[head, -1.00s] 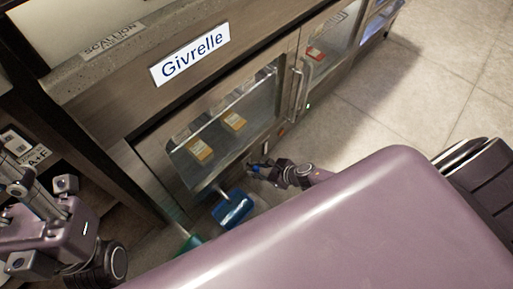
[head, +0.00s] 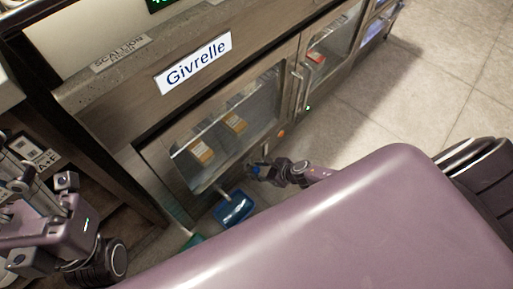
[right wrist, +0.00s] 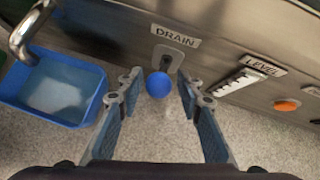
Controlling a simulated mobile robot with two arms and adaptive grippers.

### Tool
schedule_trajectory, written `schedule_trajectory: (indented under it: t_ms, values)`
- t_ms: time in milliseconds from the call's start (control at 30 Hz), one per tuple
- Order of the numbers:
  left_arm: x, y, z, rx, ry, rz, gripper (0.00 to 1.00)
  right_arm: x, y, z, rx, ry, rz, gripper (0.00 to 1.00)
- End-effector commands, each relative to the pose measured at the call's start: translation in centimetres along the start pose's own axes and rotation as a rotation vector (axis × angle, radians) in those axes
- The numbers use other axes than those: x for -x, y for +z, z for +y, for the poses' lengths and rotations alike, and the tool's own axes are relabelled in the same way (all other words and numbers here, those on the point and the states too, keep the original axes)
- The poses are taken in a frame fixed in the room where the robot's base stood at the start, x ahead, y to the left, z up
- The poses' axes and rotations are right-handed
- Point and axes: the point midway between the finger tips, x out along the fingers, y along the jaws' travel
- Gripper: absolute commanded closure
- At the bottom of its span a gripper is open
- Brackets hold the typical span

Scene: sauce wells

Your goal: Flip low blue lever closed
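The blue lever shows as a round blue knob (right wrist: 158,84) under the DRAIN label (right wrist: 176,36), in front of a slotted metal plate on the cabinet front in the right wrist view. My right gripper (right wrist: 160,100) is open, with one finger on each side of the knob and visible gaps to both. In the head view my right gripper (head: 257,171) is low at the cabinet front, and the lever cannot be made out there. My left gripper (head: 28,190) is at the left edge, partly cut off, and its opening is unclear.
A blue bin (right wrist: 91,104) stands on the floor left of the knob, below a metal spout (right wrist: 28,40). A LEVEL gauge (right wrist: 236,84) and an orange button (right wrist: 287,105) are to the right. The Givrelle cabinet (head: 150,100) has glass doors. Open floor (head: 420,100) lies right.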

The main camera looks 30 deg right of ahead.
Motion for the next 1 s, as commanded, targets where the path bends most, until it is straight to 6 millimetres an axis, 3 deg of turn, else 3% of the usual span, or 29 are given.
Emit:
schedule_trajectory:
  t_ms: [467,1000]
  values:
    - [-0.1,-0.1,-0.1,-0.002,-0.001,0.005,0.60,0.6,0.0,-0.2,0.004,-0.001,0.000,0.60]
    - [-0.1,0.0,0.0,-0.001,0.000,0.002,0.60,7.2,0.0,-0.1,0.006,0.001,0.000,0.60]
